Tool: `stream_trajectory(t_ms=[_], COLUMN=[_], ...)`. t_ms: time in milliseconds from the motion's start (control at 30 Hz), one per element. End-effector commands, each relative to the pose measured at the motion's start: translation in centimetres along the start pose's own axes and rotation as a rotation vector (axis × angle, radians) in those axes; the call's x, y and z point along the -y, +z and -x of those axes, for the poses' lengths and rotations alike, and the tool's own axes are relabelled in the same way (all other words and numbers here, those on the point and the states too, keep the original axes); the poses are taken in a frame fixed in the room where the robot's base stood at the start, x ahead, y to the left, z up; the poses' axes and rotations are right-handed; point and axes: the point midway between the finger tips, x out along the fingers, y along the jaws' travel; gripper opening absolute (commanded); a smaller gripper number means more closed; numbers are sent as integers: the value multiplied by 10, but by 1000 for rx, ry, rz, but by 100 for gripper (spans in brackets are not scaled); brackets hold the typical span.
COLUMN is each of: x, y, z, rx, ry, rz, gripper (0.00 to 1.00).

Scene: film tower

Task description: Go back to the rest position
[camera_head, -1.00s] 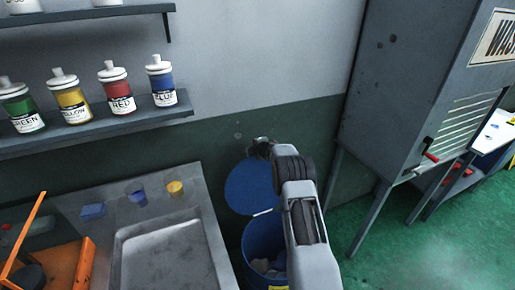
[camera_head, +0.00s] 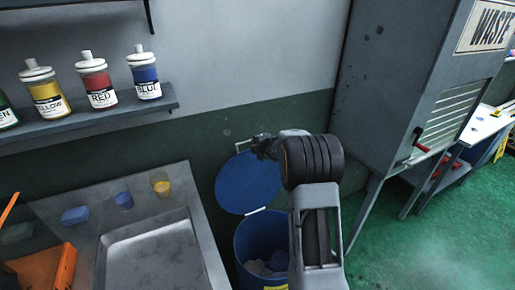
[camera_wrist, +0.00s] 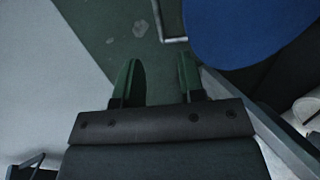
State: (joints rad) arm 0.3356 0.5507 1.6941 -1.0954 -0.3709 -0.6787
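My gripper (camera_wrist: 158,80) shows in the wrist view with its two fingers apart and nothing between them. In the head view my gripper (camera_head: 262,145) is at the end of my raised arm, near the wall and by the open lid of the blue bin. Part of it is hidden behind my wrist. The wrist view shows the green and grey wall beyond the fingers.
A blue bin (camera_head: 243,248) with its lid (camera_head: 248,182) raised stands below my arm. A metal sink (camera_head: 208,240) is to its left. A shelf (camera_head: 85,120) of colour bottles hangs above. A grey waste cabinet (camera_head: 395,90) stands right; green floor (camera_head: 440,240) is open.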

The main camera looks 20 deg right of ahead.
Motion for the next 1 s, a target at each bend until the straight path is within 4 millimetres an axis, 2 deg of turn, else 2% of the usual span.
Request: stream_trajectory(t_ms=[200, 767, 867, 967, 1000], x=[0, 2, 14, 50, 62], y=[0, 2, 15, 30, 35], z=[8, 8, 9, 19, 30], rx=[0, 13, 88, 224, 293], ry=[0, -10, -57, -159, -197], rz=[0, -31, -132, -329, -423], gripper=[36, 36, 36, 36, 36])
